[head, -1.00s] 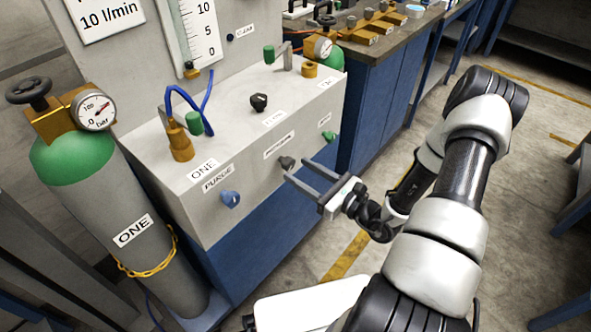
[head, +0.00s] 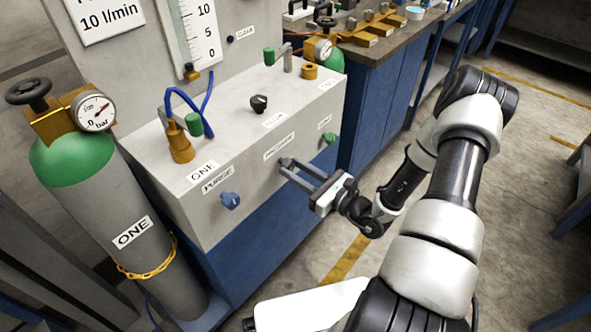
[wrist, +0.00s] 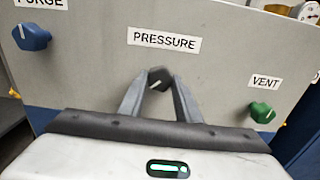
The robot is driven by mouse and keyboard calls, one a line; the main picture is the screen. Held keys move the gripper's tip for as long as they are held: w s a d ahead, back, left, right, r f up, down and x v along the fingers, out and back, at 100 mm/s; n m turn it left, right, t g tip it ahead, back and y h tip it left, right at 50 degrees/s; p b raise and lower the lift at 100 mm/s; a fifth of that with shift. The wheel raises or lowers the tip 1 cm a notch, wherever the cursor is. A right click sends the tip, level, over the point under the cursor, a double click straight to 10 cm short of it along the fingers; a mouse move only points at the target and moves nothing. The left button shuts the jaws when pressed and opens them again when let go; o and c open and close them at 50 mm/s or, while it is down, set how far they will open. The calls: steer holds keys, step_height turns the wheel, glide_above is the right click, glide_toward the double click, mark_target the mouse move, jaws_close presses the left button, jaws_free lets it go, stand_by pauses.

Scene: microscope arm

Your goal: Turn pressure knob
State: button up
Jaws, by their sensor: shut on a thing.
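The dark pressure knob (wrist: 159,79) sits on the front face of the grey box, below the PRESSURE label (wrist: 164,41) in the wrist view. My gripper (wrist: 158,85) is shut on this knob, with one finger on each side of it. A pale mark shows on the knob's face, tilted to the right. In the head view my gripper (head: 287,168) reaches the box front from the right, and its fingers hide most of the knob.
The blue purge knob (wrist: 31,37) is to the left and the green vent knob (wrist: 262,112) to the right on the same face. Gas cylinder ONE (head: 135,220) stands left of the grey box (head: 240,150). Open floor (head: 400,270) lies to the right.

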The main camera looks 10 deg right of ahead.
steer(key=shift+m, duration=0.3)
steer(key=m+p, duration=0.2)
steer(key=shift+r+m, duration=0.1)
steer(key=shift+m, duration=0.3)
steer(key=m+p, duration=0.2)
steer(key=m, duration=0.2)
steer(key=shift+s+m, duration=0.1)
steer(key=shift+m, duration=0.2)
steer(key=m+p, duration=0.1)
steer(key=m, duration=0.3)
steer(key=shift+p, duration=0.4)
steer(key=shift+a+m+p, duration=0.1)
steer(key=shift+m+p, duration=0.35)
steer(key=shift+m, duration=1.25)
steer(key=o, duration=1.1)
steer(key=shift+c, duration=0.2)
